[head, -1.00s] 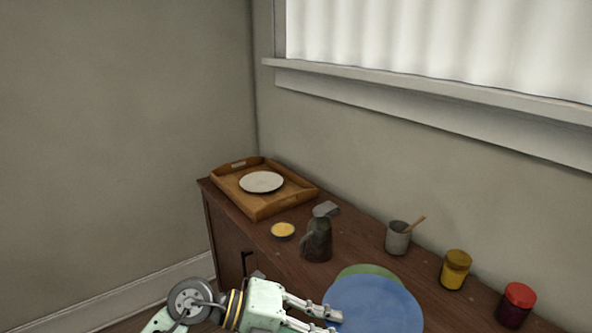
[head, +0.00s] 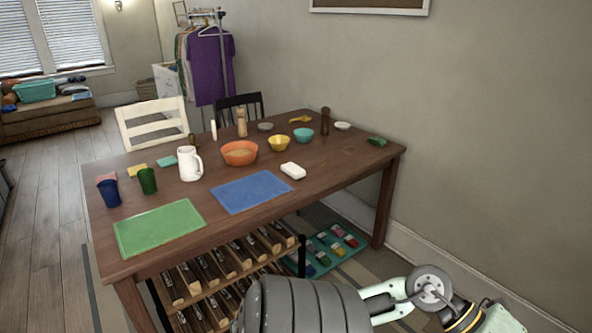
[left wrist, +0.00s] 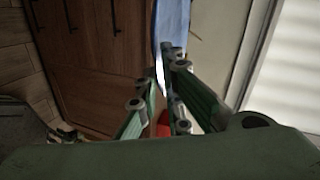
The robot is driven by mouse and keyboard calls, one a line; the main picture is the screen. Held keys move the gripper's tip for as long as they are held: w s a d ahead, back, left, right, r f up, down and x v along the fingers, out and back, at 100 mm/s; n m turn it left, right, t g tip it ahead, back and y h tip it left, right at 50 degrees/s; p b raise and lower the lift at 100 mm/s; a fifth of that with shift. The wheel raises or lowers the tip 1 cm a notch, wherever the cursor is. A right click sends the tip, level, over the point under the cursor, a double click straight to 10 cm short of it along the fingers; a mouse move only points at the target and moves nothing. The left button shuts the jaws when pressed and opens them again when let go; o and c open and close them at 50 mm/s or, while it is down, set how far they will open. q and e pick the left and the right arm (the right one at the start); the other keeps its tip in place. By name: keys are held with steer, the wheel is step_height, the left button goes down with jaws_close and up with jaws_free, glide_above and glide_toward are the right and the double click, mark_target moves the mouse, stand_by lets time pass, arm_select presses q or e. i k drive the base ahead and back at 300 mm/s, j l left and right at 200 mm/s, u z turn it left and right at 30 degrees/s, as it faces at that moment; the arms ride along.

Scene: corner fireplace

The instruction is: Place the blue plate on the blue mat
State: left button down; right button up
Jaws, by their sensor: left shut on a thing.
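The blue mat (head: 251,192) lies flat on the near part of the wooden table in the head view, right of a green mat (head: 160,228). It is bare. In the left wrist view my left gripper (left wrist: 169,58) is shut on the blue plate (left wrist: 174,24), seen nearly edge-on at the fingertips. In the head view only the body of my left gripper shows at the bottom right corner; its fingers and the plate are out of frame. My right gripper is in neither view.
A rack (head: 225,270) is below.

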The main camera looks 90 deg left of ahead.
mark_target(242, 194)
steer(key=j+u, duration=0.1)
steer(key=u, duration=0.35)
steer(key=j+u, duration=0.1)
steer(key=u, duration=0.3)
steer(key=i+j+u, duration=0.1)
steer(key=u, duration=0.35)
steer(key=j+u, duration=0.1)
steer(key=u, duration=0.35)
steer(key=i+u, duration=0.1)
steer(key=u, duration=0.35)
steer(key=i+j+u, duration=0.1)
steer(key=i+u, duration=0.55)
steer(key=u, duration=0.2)
steer(key=i+u, duration=0.4)
steer(key=k+l, duration=0.05)
steer(key=k, duration=0.05)
